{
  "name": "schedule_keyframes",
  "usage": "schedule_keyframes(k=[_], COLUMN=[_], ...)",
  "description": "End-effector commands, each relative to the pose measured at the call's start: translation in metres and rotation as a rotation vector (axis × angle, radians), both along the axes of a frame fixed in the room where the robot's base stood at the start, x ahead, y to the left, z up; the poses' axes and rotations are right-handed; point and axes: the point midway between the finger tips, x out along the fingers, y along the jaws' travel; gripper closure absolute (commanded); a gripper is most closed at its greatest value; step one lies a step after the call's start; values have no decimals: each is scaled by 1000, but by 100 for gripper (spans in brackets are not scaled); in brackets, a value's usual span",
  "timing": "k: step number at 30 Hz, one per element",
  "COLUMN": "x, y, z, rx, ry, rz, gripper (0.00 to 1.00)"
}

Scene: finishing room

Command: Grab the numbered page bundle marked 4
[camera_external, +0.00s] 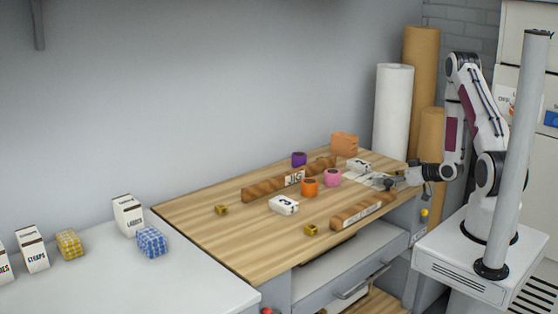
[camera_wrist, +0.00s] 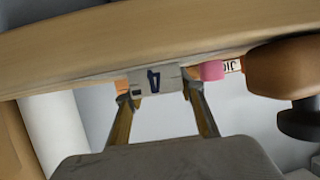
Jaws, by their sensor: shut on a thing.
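My gripper (camera_wrist: 158,95) is shut on the page bundle marked 4 (camera_wrist: 153,79), a pale block with a dark 4 on its face, held between the two fingertips in the wrist view. In the external view my gripper (camera_external: 391,183) is low over the right end of the wooden bench, and the bundle is too small there to make out clearly. Two other white numbered bundles lie on the bench: one (camera_external: 284,204) near the middle and one (camera_external: 359,165) near the back right. I cannot tell whether the held bundle touches the bench.
On the wooden bench (camera_external: 220,230) stand an orange roll (camera_external: 310,187), a pink roll (camera_external: 332,177) and a purple roll (camera_external: 299,159). Tall rolls (camera_external: 393,110) stand behind the bench.

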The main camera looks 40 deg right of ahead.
Motion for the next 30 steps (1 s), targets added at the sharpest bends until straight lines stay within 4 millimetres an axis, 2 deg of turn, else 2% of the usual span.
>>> schedule_keyframes(k=[8,14,30], x=[0,1,0], y=[0,0,0], z=[4,14,67], rx=[-1,-2,-3], ry=[-1,-3,-2], rz=[0,1,1], gripper=[84,84,84])
